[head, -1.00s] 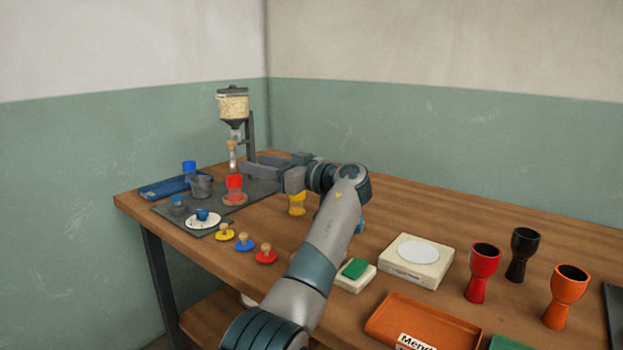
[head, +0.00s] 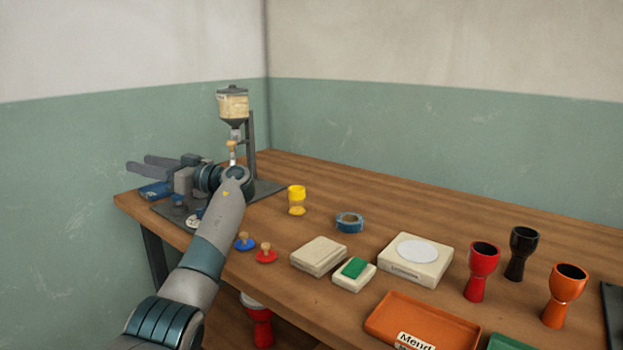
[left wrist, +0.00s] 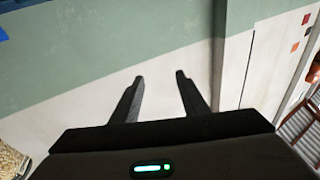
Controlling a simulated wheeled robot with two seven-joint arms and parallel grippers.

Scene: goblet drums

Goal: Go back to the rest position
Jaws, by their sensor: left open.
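My left gripper (head: 138,164) is at the far left end of the table, above the blue tray (head: 155,190). Its fingers point left and are apart with nothing between them. The left wrist view also shows the open, empty fingers (left wrist: 160,76) against the wall. My left arm crosses the table's left end and hides much of the dark mat there. My right gripper is in neither view.
A grain hopper (head: 233,105) stands behind my arm. A yellow goblet (head: 296,200) and a tape roll (head: 349,221) stand mid-table. Red (head: 482,270), black (head: 522,252) and orange (head: 566,293) goblet drums stand right. An orange tray (head: 422,322) lies in front.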

